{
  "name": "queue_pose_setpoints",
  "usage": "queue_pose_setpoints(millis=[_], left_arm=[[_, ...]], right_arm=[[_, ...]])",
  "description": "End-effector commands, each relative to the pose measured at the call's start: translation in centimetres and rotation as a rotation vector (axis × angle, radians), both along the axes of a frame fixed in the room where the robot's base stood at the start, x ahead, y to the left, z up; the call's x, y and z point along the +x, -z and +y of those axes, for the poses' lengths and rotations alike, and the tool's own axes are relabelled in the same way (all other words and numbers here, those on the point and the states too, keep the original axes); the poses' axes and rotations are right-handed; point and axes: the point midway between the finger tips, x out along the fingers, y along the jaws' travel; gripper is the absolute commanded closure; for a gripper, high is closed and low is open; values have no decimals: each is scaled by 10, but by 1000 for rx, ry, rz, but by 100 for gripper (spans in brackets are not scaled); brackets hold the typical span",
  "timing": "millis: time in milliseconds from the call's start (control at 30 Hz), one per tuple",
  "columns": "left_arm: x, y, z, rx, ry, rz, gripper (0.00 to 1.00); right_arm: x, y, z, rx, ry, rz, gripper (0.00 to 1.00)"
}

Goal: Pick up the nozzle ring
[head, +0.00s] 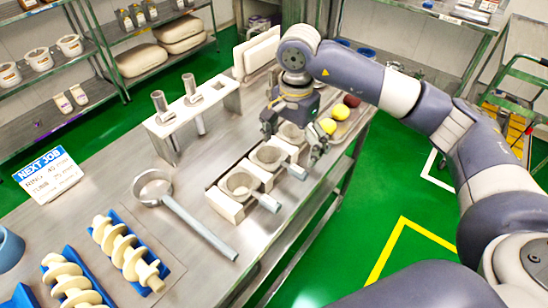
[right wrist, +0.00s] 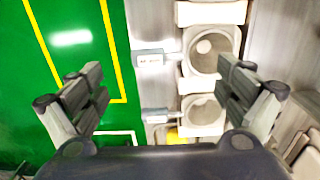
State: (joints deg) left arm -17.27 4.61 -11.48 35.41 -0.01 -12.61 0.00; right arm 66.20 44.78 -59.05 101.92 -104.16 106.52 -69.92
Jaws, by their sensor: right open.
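Several pale nozzle rings with short grey handles sit in a row of cream holders on the steel table: a near one (head: 240,184), a middle one (head: 268,156) and a far one (head: 292,133). I cannot read any size on them. My right gripper (head: 294,140) is open and empty above the far end of the row, partly hiding the far ring. In the right wrist view, two rings (right wrist: 208,50) (right wrist: 203,114) show between and beyond the open fingers (right wrist: 163,92), nearer the right finger, with their handles pointing left. My left gripper is out of view.
A sign (head: 48,175) reads "NEXT JOB" and "RING 45 mm". A long-handled round pan (head: 153,187) lies left of the holders. A white stand (head: 194,120) holds metal tubes. Yellow (head: 328,126) and red balls lie beyond the gripper. Cream augers (head: 125,250) lie on blue trays.

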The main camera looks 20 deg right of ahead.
Motion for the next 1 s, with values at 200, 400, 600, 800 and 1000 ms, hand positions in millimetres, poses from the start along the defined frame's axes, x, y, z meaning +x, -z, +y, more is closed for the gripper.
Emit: queue_pose_setpoints(millis=[200, 400, 600, 800, 1000], left_arm=[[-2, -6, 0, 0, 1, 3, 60], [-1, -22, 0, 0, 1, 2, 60], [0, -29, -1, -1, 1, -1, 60], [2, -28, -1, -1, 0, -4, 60], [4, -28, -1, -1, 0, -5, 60]], right_arm=[[0, 18, 0, 2, 0, 0, 6], [1, 40, -5, 3, 1, 5, 6], [2, 65, -6, 4, 0, 1, 6], [3, 70, -6, 3, -1, -2, 6], [3, 69, -5, 3, -1, -2, 33]])
